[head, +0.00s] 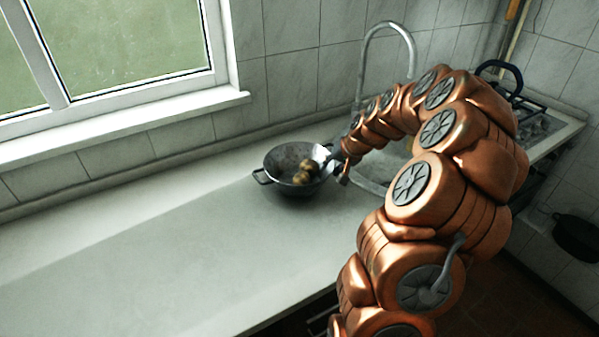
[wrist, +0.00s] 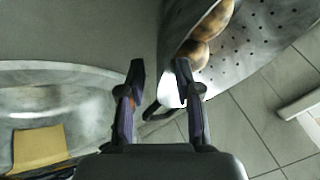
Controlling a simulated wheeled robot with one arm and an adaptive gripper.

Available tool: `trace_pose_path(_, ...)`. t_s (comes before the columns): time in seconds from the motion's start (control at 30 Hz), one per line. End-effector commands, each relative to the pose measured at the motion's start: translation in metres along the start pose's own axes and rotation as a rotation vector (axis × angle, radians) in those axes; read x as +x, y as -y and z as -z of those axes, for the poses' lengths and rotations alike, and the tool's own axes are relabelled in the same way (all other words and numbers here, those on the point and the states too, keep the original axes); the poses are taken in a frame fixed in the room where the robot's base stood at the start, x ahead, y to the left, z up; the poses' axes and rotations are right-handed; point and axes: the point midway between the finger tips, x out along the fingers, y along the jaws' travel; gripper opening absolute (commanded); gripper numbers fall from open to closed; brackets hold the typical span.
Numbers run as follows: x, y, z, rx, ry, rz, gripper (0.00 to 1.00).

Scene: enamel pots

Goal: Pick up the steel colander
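The steel colander (head: 283,188) stands upright on the counter near the sink, with round brown potato-like things (head: 304,172) inside and a loop handle on its left. In the wrist view its perforated wall (wrist: 255,62) fills the upper right, with the brown things (wrist: 200,50) there too. My gripper (head: 335,165) is at the colander's right rim, partly hidden by my arm. In the wrist view my gripper (wrist: 159,72) has its fingers apart. The right finger overlaps the near rim, and a dark loop, perhaps the other handle, shows below it. I cannot tell whether anything is touching.
A sink (head: 372,186) with a tap (head: 386,27) lies right of the colander; a yellow sponge (wrist: 38,148) shows in it. The hob (head: 535,125) is farther right. The tiled wall and window sill (head: 130,118) are behind. The counter (head: 150,240) to the left is clear.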

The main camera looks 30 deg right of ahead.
Motion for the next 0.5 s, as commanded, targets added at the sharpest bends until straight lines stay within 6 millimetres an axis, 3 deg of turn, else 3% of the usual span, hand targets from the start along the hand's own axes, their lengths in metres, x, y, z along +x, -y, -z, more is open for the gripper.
trace_pose_path(0.2,0.023,0.001,-0.001,0.001,0.007,0.0,0.34)
trace_pose_path(0.5,0.028,0.001,0.0,0.0,0.002,-0.001,0.34)
